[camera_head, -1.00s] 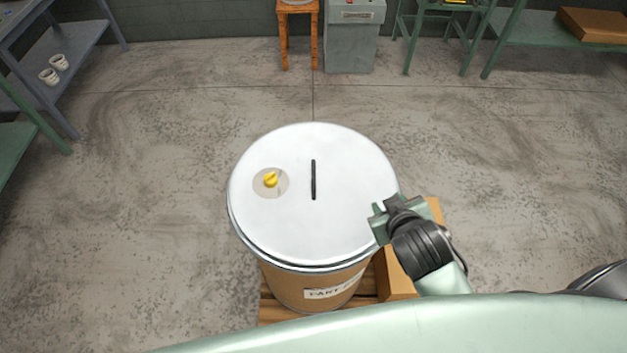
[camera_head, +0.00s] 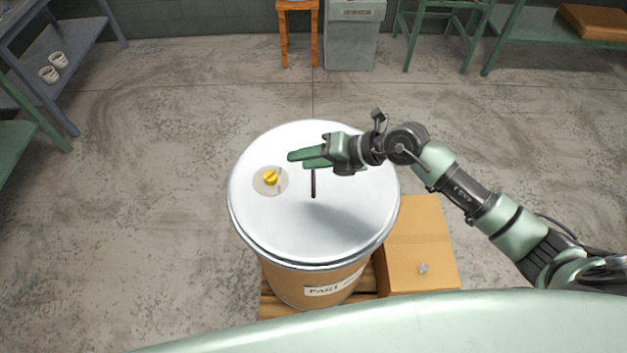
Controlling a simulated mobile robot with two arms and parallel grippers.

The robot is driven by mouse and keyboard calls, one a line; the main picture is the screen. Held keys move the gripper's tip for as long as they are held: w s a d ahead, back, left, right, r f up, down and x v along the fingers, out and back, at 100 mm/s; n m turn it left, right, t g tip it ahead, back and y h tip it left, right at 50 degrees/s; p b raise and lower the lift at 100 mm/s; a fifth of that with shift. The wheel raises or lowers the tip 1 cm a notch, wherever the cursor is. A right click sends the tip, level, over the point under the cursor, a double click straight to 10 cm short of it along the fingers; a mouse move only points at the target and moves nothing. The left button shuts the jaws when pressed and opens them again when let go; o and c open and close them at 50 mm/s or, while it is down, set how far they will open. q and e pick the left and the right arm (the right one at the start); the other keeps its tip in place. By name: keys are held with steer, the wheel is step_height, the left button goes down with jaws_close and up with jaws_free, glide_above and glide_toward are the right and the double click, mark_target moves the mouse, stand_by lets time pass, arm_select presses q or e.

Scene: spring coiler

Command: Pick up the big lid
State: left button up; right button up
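The big lid (camera_head: 290,225) is a wide, round white disc that lies flat on top of a brown drum (camera_head: 305,287). A thin black bar handle (camera_head: 313,186) stands near its middle. Left of the handle is a round beige hole or patch with a small yellow thing (camera_head: 270,177) in it. My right gripper (camera_head: 297,160) is over the lid at the handle's far end and hides that end. Its two green fingers point left and look apart, with nothing visible between them. I cannot tell whether it touches the handle. My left gripper is not in view.
The drum stands on a wooden pallet (camera_head: 283,307) beside a cardboard box (camera_head: 415,235) with a small grey thing on top. A stool (camera_head: 298,30), a grey cabinet (camera_head: 352,38) and green benches line the back. Floor around is clear.

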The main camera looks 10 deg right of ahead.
steer(key=d+f+g+h, duration=0.1)
steer(key=d+f+h, duration=0.35)
steer(key=d, duration=0.25)
steer(key=p, duration=0.2)
glide_above(318, 181)
steer(key=shift+n+y, duration=0.3)
steer(key=shift+y, duration=0.05)
step_height(318, 181, down, 5)
steer(key=shift+d+f, duration=0.1)
steer(key=shift+f, duration=0.1)
steer(key=shift+w+a+f, duration=0.1)
steer(key=shift+a+f, duration=0.15)
steer(key=shift+f, duration=0.15)
jaws_close()
steer(key=shift+d, duration=0.1)
steer(key=shift+r, duration=0.1)
